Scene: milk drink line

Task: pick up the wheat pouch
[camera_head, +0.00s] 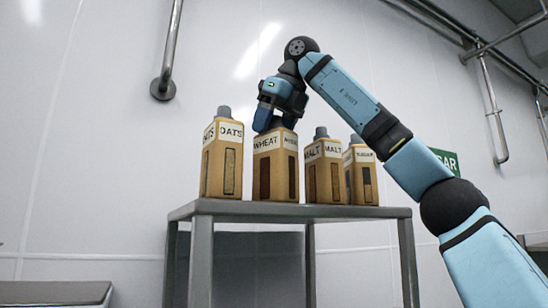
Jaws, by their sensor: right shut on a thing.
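The wheat pouch (275,172) is tan with a white label reading WHEAT and a dark strip down its front. It stands upright on a grey metal table (290,211), between the oats and malt pouches. My right gripper (275,118) comes down from above and is shut on the top of the wheat pouch, hiding its cap. I cannot see a gap between the pouch and the table. My left gripper is not in view.
The oats pouch (221,165) stands close on the left. The malt pouch (325,180) and a smaller pouch (361,182) stand on the right. Wall pipes (168,60) run behind. A low metal surface (55,293) is at lower left. The space above the pouches is clear beside my arm.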

